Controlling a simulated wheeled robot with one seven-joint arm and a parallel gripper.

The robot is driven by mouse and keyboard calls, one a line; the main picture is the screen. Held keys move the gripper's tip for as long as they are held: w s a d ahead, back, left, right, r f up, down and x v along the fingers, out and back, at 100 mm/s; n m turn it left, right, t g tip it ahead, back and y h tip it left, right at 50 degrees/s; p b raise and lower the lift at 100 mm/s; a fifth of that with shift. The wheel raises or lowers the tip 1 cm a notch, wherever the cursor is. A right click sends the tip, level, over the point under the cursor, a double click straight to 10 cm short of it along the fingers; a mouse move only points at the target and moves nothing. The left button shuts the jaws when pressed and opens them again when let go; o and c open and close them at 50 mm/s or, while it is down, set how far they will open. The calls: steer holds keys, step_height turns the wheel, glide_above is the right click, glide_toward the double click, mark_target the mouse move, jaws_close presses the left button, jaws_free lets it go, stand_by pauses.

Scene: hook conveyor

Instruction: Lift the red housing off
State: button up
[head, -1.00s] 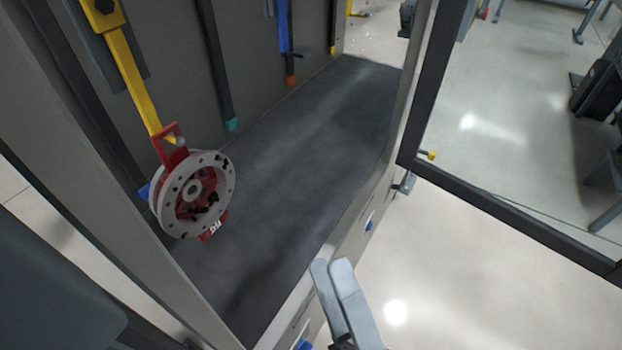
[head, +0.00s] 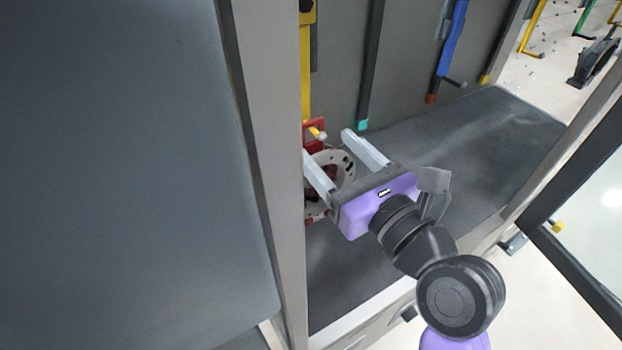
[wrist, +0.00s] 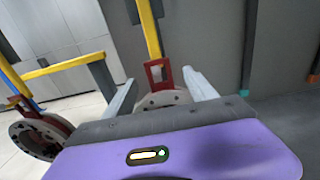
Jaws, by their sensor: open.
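The red housing (head: 315,128) hangs from a yellow hook (head: 306,75) inside the bay, with a grey perforated ring (head: 343,163) on its face. The frame post and my gripper hide part of it in the head view. In the wrist view, the red loop of the housing (wrist: 158,74) is around the hook's lower end, with the ring's top edge (wrist: 162,98) below. My gripper (head: 325,142) is open, its two pale fingers pointing at the housing. In the wrist view, my gripper (wrist: 159,77) has one finger on each side of the red loop; I cannot tell whether they touch it.
A grey post (head: 265,150) stands close left of my gripper. The dark bay floor (head: 470,135) is clear. Another red-and-grey part (wrist: 38,137) hangs at left in the wrist view.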

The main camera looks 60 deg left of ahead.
steer(key=a, duration=0.1)
steer(key=a+p, duration=0.1)
steer(key=a, duration=0.1)
steer(key=a+r, duration=0.1)
steer(key=a, duration=0.1)
steer(key=shift+a, duration=0.1)
steer(key=shift+w+a+f, duration=0.1)
steer(key=shift+a, duration=0.2)
jaws_close()
steer(key=shift+r, duration=0.3)
